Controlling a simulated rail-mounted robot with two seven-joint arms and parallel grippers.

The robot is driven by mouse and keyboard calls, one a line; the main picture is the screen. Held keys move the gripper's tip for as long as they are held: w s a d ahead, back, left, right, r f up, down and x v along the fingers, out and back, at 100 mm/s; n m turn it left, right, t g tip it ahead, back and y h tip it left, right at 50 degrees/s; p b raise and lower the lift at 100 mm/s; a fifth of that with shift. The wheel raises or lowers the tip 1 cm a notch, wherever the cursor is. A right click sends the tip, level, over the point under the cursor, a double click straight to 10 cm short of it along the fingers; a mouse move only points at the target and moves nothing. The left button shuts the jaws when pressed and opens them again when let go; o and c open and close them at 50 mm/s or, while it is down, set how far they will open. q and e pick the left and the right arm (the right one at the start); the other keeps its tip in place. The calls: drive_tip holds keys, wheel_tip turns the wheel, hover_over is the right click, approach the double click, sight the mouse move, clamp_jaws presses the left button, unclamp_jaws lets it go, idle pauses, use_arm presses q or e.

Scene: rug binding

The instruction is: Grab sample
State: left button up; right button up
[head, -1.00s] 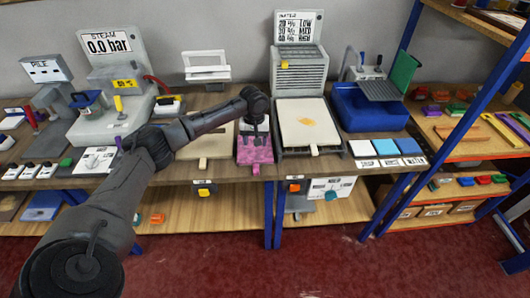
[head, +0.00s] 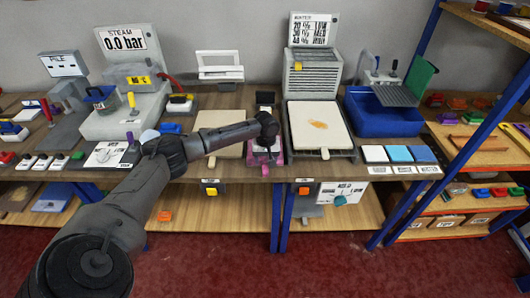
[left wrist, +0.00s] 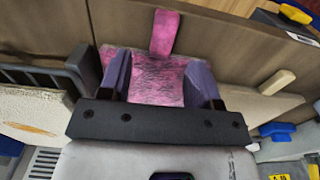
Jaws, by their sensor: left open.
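The pink sample (head: 264,159) lies near the front edge of the bench, left of the cream board, mostly hidden under my gripper in the head view. In the left wrist view the pink sample (left wrist: 157,78) is a speckled piece with a plain pink tab pointing away from my gripper. My left gripper (head: 264,148) is low over it. In the left wrist view my left gripper's fingers (left wrist: 157,70) are apart, one on each side of the sample. I cannot tell whether they touch it. My right gripper is not in view.
A cream board (head: 318,128) on a dark-framed stand is close to the right. Another beige board (head: 218,120) is to the left. A blue tub (head: 385,118) and a steam machine (head: 125,112) stand further off. The sample's tab lies by the bench edge.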

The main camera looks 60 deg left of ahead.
sight(265, 169)
use_arm(q)
drive_tip(key=shift+s+d+f+b, duration=0.15)
drive_tip(key=shift+f+b, duration=0.25)
drive_tip(key=shift+f, duration=1.9)
drive_tip(key=c, duration=1)
